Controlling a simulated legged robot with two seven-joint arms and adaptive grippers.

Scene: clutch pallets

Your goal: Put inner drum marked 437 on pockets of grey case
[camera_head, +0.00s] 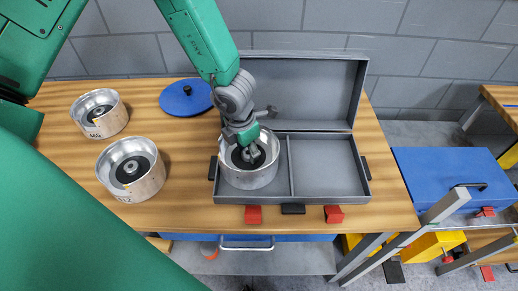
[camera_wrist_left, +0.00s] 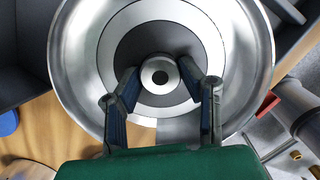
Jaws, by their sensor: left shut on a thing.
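A silver metal drum (camera_head: 247,180) with a dark inner disc is at the left pocket of the open grey case (camera_head: 330,197). I cannot tell if it rests on the pocket floor or hangs just above it. My left gripper (camera_head: 250,154) reaches down into this drum and is shut on its central hub. In the left wrist view, the fingers (camera_wrist_left: 164,95) stand on either side of the round hub of the drum (camera_wrist_left: 240,50). No number on this drum is readable. The right pocket of the case is empty. My right gripper is not in view.
Two similar drums stand on the wooden table at left, one behind (camera_head: 112,122) and one in front (camera_head: 148,185); their labels are too small to read surely. A blue round lid (camera_head: 185,97) lies behind. The case's lid (camera_head: 310,90) stands open. A blue case (camera_head: 450,175) is at right.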

